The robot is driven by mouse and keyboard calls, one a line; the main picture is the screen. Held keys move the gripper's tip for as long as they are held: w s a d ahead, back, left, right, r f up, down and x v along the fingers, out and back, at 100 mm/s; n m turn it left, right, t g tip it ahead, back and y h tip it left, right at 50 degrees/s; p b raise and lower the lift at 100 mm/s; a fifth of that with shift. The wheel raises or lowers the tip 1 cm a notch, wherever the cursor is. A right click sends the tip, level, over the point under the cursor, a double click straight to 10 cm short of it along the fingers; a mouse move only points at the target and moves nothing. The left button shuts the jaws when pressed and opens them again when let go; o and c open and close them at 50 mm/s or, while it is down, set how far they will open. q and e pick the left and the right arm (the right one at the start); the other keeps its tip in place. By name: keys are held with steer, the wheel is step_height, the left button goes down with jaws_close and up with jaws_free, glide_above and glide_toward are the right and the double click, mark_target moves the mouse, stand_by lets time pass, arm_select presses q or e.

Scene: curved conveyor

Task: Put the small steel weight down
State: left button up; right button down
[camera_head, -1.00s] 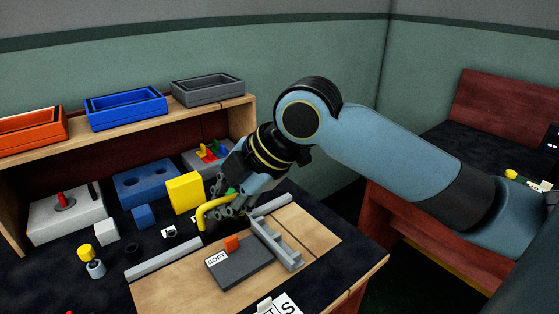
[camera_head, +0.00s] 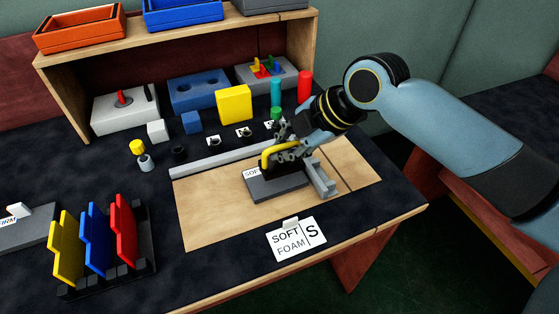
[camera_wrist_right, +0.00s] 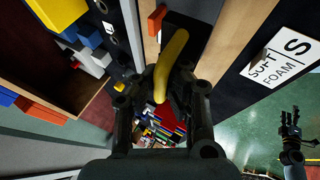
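The small steel weight appears as a dark body with a bent yellow handle (camera_head: 280,150). Its handle also shows in the wrist view (camera_wrist_right: 168,65), between the fingers. My right gripper (camera_head: 287,150) is closed around this handle and hides much of the dark body. The weight is over the dark grey SOFT block (camera_head: 275,188); whether it touches the block is hidden. My left gripper (camera_wrist_right: 290,112) shows small at the right of the wrist view, fingers apart and empty.
A grey bracket (camera_head: 322,180) stands close right of the block on the wooden board (camera_head: 215,215). A grey rail (camera_head: 220,160) runs behind.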

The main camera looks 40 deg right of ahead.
mark_target(279, 162)
steer(key=shift+w+a+f, duration=0.1)
steer(key=shift+w+f, duration=0.3)
steer(key=shift+w, duration=0.25)
steer(key=shift+f, duration=1.95)
steer(key=shift+f, duration=0.1)
steer(key=c, duration=1.5)
jaws_free()
steer(key=p+v, duration=0.1)
steer(key=v, duration=1.1)
